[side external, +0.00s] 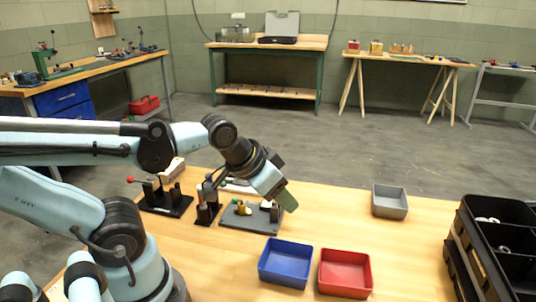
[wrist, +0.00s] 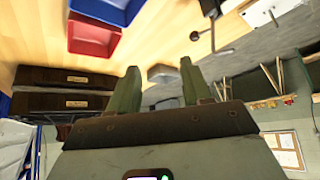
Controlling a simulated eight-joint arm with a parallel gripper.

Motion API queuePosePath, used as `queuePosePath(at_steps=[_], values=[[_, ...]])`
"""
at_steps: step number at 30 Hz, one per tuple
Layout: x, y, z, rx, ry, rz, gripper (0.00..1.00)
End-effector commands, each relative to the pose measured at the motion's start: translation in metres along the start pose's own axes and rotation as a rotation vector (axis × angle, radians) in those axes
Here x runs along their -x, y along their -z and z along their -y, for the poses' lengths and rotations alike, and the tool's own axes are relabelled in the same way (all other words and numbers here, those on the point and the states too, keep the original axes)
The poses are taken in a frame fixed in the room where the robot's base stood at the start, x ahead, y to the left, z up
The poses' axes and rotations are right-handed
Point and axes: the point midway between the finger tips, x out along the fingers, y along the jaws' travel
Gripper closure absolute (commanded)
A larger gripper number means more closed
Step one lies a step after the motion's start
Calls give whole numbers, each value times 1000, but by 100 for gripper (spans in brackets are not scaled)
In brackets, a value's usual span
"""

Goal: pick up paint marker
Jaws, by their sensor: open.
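My gripper (side external: 286,198) hangs over the wooden table, above the grey fixture plate, angled down to the right. In the wrist view its two green fingers (wrist: 160,82) stand apart with nothing held between them. I cannot make out a paint marker for certain in either view. A small yellow and green piece (side external: 242,208) sits on the grey plate (side external: 262,224), just left of my gripper. A white item (side external: 240,188) lies behind the plate, partly hidden by my arm.
A blue bin (side external: 286,284), a red bin (side external: 345,290) and a grey bin (side external: 390,213) stand on the table (side external: 420,240). Black stacked bins (side external: 462,262) are at the right edge. Lever clamps (side external: 165,204) stand left of the plate. Free table lies between the plate and grey bin.

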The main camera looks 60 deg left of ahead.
Motion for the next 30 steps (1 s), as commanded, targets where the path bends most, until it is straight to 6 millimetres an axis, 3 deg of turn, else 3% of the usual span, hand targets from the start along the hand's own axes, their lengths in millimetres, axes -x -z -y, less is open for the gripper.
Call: queuePosePath(at_steps=[4, 8, 12, 18, 24, 30], values=[[3, 0, 26, -53, 45, 64, 51], [14, -8, 70, -162, 87, 200, 51], [33, -24, 119, -287, 68, 370, 51], [66, -51, 168, -421, -54, 539, 51], [85, -66, 187, -489, -151, 595, 51], [77, -75, 190, -503, -168, 601, 51]])
